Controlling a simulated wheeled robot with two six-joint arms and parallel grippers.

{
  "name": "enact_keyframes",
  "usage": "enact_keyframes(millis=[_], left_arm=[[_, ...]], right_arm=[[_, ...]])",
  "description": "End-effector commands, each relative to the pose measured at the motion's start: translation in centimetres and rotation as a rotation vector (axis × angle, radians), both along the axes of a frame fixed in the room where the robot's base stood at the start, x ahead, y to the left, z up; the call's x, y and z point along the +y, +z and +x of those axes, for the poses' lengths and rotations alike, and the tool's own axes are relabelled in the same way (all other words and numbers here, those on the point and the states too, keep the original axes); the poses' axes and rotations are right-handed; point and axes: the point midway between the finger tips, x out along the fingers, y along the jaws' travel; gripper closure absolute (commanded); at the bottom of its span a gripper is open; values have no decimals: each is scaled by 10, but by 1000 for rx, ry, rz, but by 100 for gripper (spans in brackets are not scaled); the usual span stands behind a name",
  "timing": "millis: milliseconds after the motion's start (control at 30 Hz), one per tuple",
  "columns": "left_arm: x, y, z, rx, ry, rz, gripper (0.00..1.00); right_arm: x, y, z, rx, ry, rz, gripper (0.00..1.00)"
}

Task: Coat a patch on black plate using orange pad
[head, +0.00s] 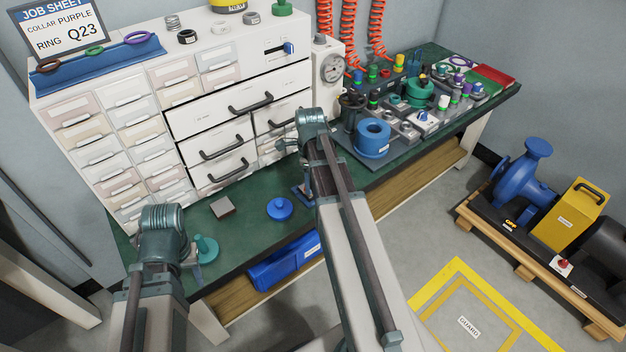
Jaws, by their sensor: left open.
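I cannot make out an orange pad or a clearly black plate. A small flat grey-brown square plate (222,207) lies on the green bench top in front of the drawers. My left gripper (190,256) is open, low at the front left of the bench. It is beside a teal round piece with a knob (207,248); I cannot tell whether they touch.
A blue knobbed disc (279,208) sits on the bench (240,240) between my arms. The white drawer cabinet (120,95) stands behind. A blue ring (372,137) and crowded fittings fill the right side. A blue bin (285,262) is below the bench edge.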

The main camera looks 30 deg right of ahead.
Motion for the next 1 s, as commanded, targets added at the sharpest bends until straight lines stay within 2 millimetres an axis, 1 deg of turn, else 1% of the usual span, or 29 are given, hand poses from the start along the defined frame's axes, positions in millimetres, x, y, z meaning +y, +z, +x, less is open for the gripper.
enact_keyframes(millis=[300, 400, 600, 833, 1000], left_arm=[[0, -2, 0, 0, 0, 0, 50], [0, -2, 0, 0, 0, 0, 50], [0, -2, 0, 0, 0, 0, 50], [0, 0, 0, 0, 0, 0, 50], [0, 0, 0, 0, 0, 0, 50]], right_arm=[[27, -2, -4, -1, 1, 1, 100], [32, -2, -4, 0, 1, 1, 100], [33, -2, -2, 0, 0, 3, 100], [34, 0, 10, -1, 0, 1, 100], [33, 0, 10, -1, -1, 1, 100]])
